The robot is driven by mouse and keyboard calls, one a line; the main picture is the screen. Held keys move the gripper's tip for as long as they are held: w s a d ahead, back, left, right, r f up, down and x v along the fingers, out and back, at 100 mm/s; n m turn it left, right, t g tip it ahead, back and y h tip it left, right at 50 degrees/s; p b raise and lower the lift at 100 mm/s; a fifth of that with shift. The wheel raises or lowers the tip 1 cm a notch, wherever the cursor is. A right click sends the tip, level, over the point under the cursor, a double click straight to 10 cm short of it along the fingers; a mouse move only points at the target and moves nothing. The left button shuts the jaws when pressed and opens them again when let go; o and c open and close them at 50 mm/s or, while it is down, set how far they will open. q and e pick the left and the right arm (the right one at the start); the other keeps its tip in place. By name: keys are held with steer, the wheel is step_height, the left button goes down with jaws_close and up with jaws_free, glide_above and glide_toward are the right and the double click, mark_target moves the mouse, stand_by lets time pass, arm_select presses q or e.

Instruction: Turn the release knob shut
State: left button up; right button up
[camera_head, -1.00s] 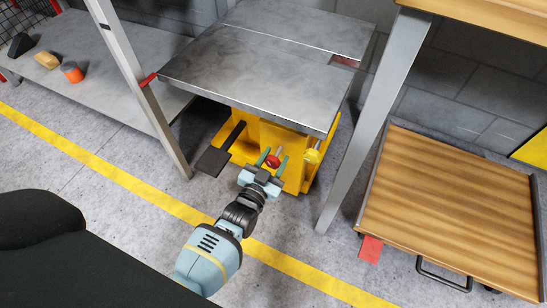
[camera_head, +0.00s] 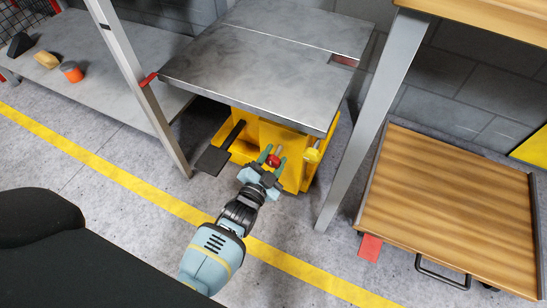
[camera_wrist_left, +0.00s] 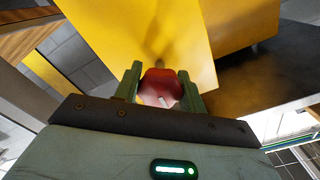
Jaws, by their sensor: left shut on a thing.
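The red release knob (camera_head: 273,160) sits on the front of the yellow base of a lift table with a grey metal top (camera_head: 270,60). My left gripper (camera_head: 271,158) is at the knob, its green fingers on either side of it. In the left wrist view the red knob (camera_wrist_left: 161,88) lies between the two fingers of my left gripper (camera_wrist_left: 160,86), which is shut on it. A pale mark shows on the knob's face. My right gripper is not in view.
A black foot pedal (camera_head: 213,160) sticks out left of the yellow base (camera_head: 290,140). Grey table legs stand at left and right. A wooden-topped cart (camera_head: 455,215) is at the right. A shelf (camera_head: 100,75) holds small items at the left.

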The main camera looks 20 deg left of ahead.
mark_target(270, 164)
arm_select(q)
steer(key=o, duration=0.8)
steer(key=shift+c, duration=0.2)
steer(key=shift+o, duration=1.1)
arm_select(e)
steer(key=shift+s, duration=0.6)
arm_select(q)
steer(key=shift+s+a+p, duration=0.15)
steer(key=shift+s+p, duration=1.1)
steer(key=shift+s, duration=2.65)
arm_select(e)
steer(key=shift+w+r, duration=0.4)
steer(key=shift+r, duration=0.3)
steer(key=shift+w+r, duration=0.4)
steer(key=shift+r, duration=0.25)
